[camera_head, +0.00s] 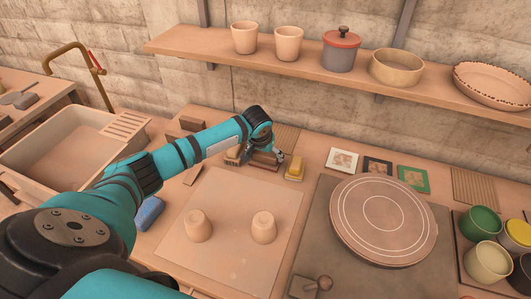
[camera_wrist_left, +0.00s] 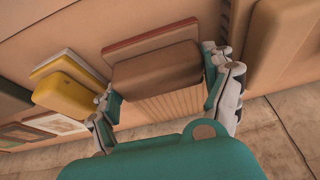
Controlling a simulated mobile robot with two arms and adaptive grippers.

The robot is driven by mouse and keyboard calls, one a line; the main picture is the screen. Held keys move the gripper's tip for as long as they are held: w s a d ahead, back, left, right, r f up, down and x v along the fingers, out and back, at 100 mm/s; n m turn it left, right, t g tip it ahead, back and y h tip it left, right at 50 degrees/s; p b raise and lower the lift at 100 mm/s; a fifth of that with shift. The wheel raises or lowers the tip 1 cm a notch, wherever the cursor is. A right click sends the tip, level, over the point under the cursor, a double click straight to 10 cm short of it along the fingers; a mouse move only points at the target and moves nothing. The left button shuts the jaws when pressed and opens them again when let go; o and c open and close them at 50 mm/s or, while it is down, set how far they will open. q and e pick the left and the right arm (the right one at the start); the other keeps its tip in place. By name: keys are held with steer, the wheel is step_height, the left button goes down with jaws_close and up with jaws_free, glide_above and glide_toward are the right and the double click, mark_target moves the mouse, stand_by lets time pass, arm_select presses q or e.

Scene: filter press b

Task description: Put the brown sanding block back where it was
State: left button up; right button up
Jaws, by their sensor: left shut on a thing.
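The brown sanding block (camera_wrist_left: 157,68) is between the two fingers of my left gripper (camera_wrist_left: 160,88) in the wrist view, and the fingers are shut on its sides. In the head view my left gripper (camera_head: 265,152) is at the back of the table, left of the yellow block (camera_head: 294,169), and largely hides the brown block. A thin reddish-brown slab (camera_wrist_left: 150,39) shows just beyond the brown block in the wrist view. I cannot tell whether the block touches it. My right gripper is not in view.
The yellow block (camera_wrist_left: 66,97) stands on a pale slab close beside the left gripper. Two clay cups (camera_head: 198,226) stand upside down on a pale board (camera_head: 230,240). A round wheel (camera_head: 382,221) is at right. A shelf (camera_head: 200,42) runs above the back.

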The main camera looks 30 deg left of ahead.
arm_select(q)
steer(key=o, duration=0.9)
steer(key=shift+f, duration=0.1)
steer(key=b+v, duration=0.1)
steer(key=v, duration=1.1)
steer(key=shift+r, duration=0.25)
